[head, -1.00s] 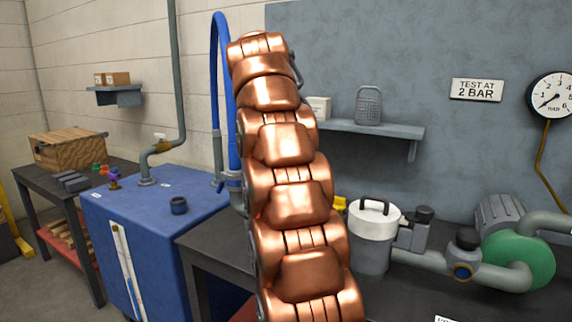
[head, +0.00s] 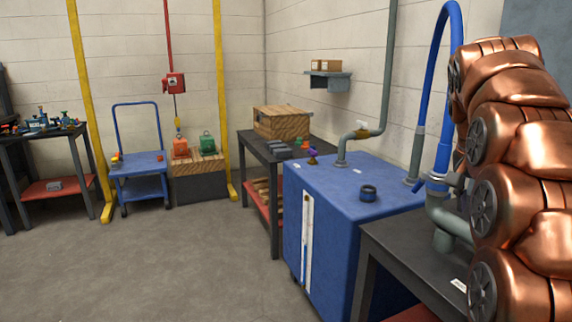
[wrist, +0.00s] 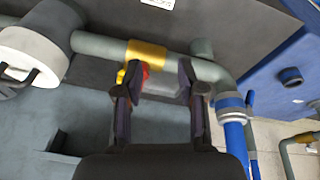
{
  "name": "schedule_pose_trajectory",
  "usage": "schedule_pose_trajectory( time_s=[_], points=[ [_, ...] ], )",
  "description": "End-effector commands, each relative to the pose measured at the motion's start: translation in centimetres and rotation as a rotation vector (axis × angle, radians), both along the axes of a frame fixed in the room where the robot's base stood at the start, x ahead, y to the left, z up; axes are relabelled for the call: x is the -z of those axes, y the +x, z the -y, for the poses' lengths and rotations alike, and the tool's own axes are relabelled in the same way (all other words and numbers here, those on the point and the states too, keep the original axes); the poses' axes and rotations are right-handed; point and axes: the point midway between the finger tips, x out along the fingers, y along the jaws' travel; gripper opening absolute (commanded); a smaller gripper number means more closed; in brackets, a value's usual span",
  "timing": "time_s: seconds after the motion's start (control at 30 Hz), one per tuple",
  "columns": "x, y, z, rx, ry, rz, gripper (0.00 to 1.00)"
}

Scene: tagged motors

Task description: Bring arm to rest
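My copper arm (head: 518,180) rises along the right edge of the head view, bent at its top. My gripper is out of the head view. In the wrist view my gripper (wrist: 159,68) shows its two dark fingers spread apart, with a wide gap and no clearly held thing between them. Beyond the fingers runs a grey pipe (wrist: 105,45) with a yellow band (wrist: 146,52). A small red and yellow part shows beside the left finger. I cannot tell whether the fingers touch the pipe.
A blue tank (head: 335,225) and a dark bench (head: 400,245) stand close to the arm. A wooden crate (head: 281,122) sits on a table behind. A blue cart (head: 140,165) and yellow posts (head: 92,110) stand farther left. The grey floor (head: 170,265) at left is open.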

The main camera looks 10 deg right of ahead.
Motion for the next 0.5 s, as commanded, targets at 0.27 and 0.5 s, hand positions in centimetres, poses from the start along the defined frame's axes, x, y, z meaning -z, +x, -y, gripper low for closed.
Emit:
schedule_pose_trajectory(
  time_s=[0.27,0.5],
  points=[
    [4.6,-2.6,-6.3,-0.218,0.059,-0.098,0.39],
    [8.8,-6.1,-11.4,-0.395,0.115,-0.172,0.39]
  ],
)
